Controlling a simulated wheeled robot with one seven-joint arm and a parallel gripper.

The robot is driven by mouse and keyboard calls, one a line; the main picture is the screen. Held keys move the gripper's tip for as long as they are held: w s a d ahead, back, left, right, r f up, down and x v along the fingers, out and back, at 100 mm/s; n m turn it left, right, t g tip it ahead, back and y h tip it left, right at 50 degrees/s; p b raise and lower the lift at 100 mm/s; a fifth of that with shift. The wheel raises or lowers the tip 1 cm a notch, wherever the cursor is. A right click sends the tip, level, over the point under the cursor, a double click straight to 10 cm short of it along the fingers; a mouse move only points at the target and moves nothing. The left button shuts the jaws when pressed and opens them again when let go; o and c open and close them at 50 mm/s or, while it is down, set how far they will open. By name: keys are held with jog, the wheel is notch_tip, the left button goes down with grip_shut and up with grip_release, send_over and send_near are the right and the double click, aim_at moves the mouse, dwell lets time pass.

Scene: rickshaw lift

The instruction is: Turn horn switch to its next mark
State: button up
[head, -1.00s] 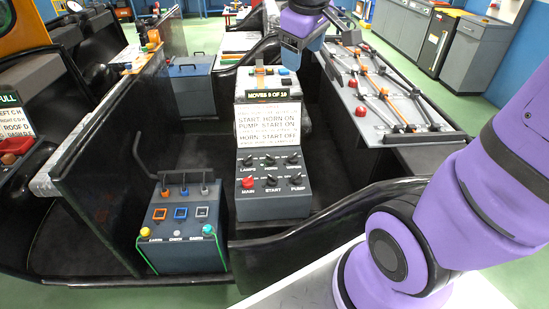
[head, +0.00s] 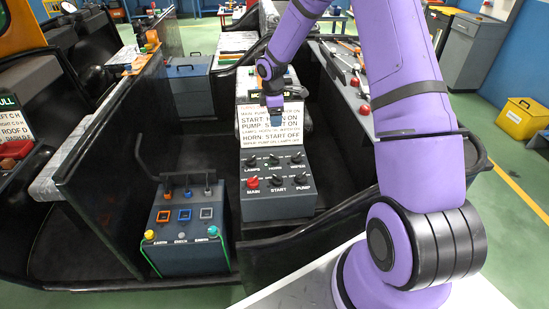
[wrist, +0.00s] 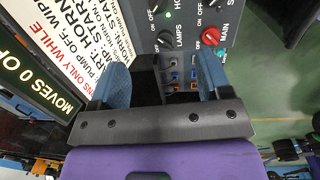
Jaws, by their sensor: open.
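The horn switch (head: 274,161) is a small black knob in the middle of the panel's upper row, above its HORN label. It also shows at the top edge of the wrist view (wrist: 172,5), partly cut off. I cannot tell which mark it points to. The grey switch panel (head: 260,210) also carries the lamps knob (head: 252,163), the wiper knob (head: 296,159) and a red main knob (head: 252,182). My gripper (head: 275,119) is open and empty, in front of the instruction sign above the panel. Its blue fingers (wrist: 164,85) are apart from every knob.
The white instruction sign (head: 251,128) stands right behind the panel. A grey box (head: 170,250) with coloured squares and levers stands to the left. A dark side wall (head: 340,215) rises to the right, and a shelf with red knobs lies behind it.

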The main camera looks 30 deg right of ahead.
jog(key=n, duration=0.2)
send_over(275, 156)
notch_tip(275, 156, down, 11)
jog(key=shift+g+y, duration=0.3)
jog(key=shift+y, duration=0.1)
notch_tip(275, 156, down, 11)
jog(key=shift+a+r, duration=0.1)
jog(key=shift+r, duration=0.05)
jog(key=c, duration=0.9)
